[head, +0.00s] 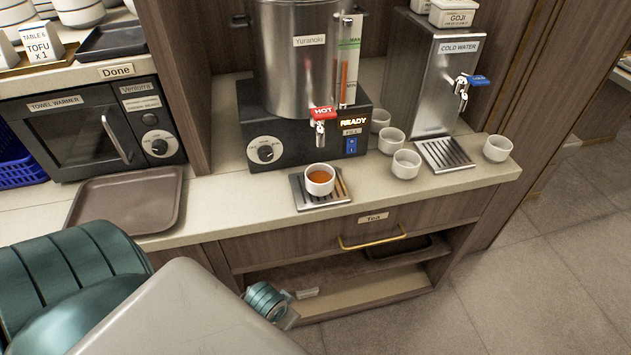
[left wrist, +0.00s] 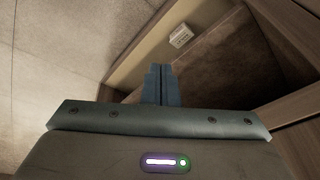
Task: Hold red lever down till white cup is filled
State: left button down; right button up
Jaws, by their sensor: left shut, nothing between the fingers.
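The red lever (head: 322,113), marked HOT, sits on the tap at the front of the steel urn (head: 300,70). No stream shows below its spout. A white cup (head: 319,189) stands upright on the drip tray (head: 306,203) below the tap, with orange-brown liquid in it. My left gripper is shut and empty in the left wrist view (left wrist: 161,72), pointing towards the open shelf under the counter. It is well below and away from the lever and the cup. In the head view my left arm covers the lower left. My right gripper is not in view.
Several empty white cups, one of them (head: 406,164), stand to the right of the urn. A cold water dispenser (head: 425,90) is behind them. A brown tray (head: 125,225) lies on the counter at left. The Tea drawer's brass handle (head: 372,243) sticks out.

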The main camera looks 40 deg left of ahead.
pick_arm(q)
jog(key=w+a+r+m+t+h, duration=0.15)
jog(key=w+r, duration=0.35)
jog(key=r, duration=0.7)
jog(key=w+a+r+m+h+b, duration=0.1)
jog(key=w+r+m+h, duration=0.15)
jog(key=w+r, duration=0.7)
jog(key=w+a+r+m+t+h, duration=0.1)
jog(key=w+a+r+m, duration=0.15)
jog(key=r, duration=1.25)
jog(key=s+a+r+h, duration=0.1)
jog(key=s+r, duration=0.1)
jog(key=r, duration=1.1)
jog(key=s+a+r, duration=0.1)
jog(key=a+r, duration=0.1)
jog(key=r, duration=1.2)
jog(key=shift+s+m+t+h, duration=0.35)
jog(key=shift+t+h, duration=0.05)
jog(key=shift+t, duration=0.05)
jog(key=shift+a+r, duration=0.1)
